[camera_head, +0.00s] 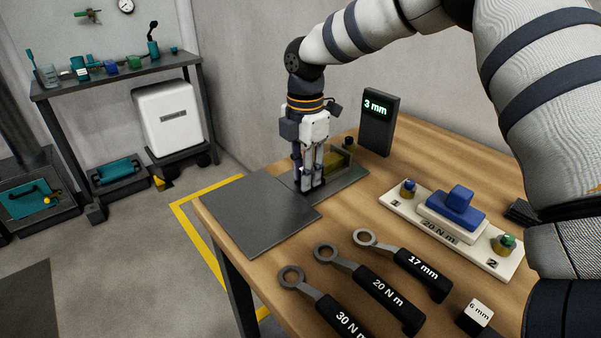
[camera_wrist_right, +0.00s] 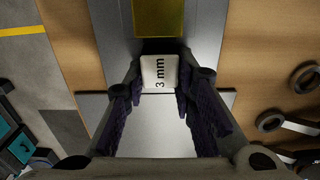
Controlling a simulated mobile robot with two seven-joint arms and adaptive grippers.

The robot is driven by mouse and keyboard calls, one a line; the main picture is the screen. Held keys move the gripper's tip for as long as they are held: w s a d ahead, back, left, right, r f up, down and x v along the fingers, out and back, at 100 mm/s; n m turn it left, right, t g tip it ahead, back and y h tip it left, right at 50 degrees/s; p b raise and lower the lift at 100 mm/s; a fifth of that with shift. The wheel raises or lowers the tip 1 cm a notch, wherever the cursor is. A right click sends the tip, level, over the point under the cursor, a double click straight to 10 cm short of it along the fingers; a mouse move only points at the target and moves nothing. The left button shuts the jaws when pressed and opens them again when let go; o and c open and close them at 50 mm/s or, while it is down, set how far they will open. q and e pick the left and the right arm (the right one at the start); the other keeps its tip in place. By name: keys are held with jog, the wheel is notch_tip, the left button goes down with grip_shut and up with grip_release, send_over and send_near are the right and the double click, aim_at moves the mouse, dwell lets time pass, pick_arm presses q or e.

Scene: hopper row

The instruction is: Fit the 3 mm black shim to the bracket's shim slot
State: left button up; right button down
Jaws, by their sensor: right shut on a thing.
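My right gripper (camera_head: 311,186) points down over the bracket's grey base plate (camera_head: 345,180) near the back left of the bench. In the right wrist view, its fingers (camera_wrist_right: 160,82) are closed on the 3 mm shim (camera_wrist_right: 160,72), whose white face reads "3 mm". The shim is between the fingertips, close to the plate; whether it touches the plate or sits in a slot I cannot tell. The bracket's olive-yellow part (camera_wrist_right: 160,18) lies just beyond the shim. The slot itself is hidden. My left gripper is not in view.
A dark flat mat (camera_head: 258,215) lies left of the bracket. A display reading "3 mm" (camera_head: 377,120) stands behind. Several labelled wrenches (camera_head: 370,285), a "6 mm" block (camera_head: 478,315) and a white fixture (camera_head: 450,232) with a blue part occupy the front and right.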

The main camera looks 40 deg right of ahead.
jog(key=shift+d, duration=0.4)
jog(key=c, duration=1.2)
grip_release()
jog(key=shift+c, duration=0.2)
notch_tip(320, 180, up, 12)
